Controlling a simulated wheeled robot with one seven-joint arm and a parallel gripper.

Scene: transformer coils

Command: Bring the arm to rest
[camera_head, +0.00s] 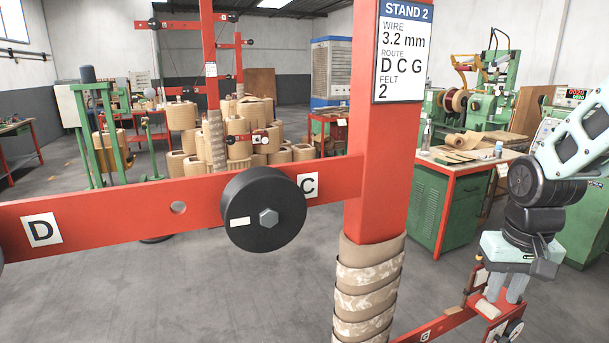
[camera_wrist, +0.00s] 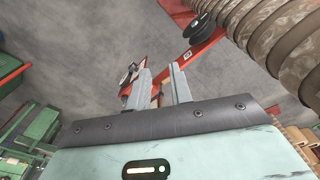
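My gripper (camera_head: 505,291) is at the lower right of the head view, pointing down by the lower red bracket (camera_head: 490,305). In the wrist view my gripper (camera_wrist: 160,75) shows two grey fingers apart, with red metal and grey floor visible between and beyond them. I see nothing clamped between them. Whether the fingers touch the bracket I cannot tell. My arm reaches in from the right edge of the head view and is bent above the gripper.
A red post (camera_head: 385,150) with a "STAND 2" sign (camera_head: 403,50) stands close in front. Its crossbar (camera_head: 130,205) carries a black roller (camera_head: 263,209) and labels D and C. Wrapped covering (camera_head: 368,290) surrounds the lower post. A workbench (camera_head: 465,165) stands behind. Open floor lies at lower left.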

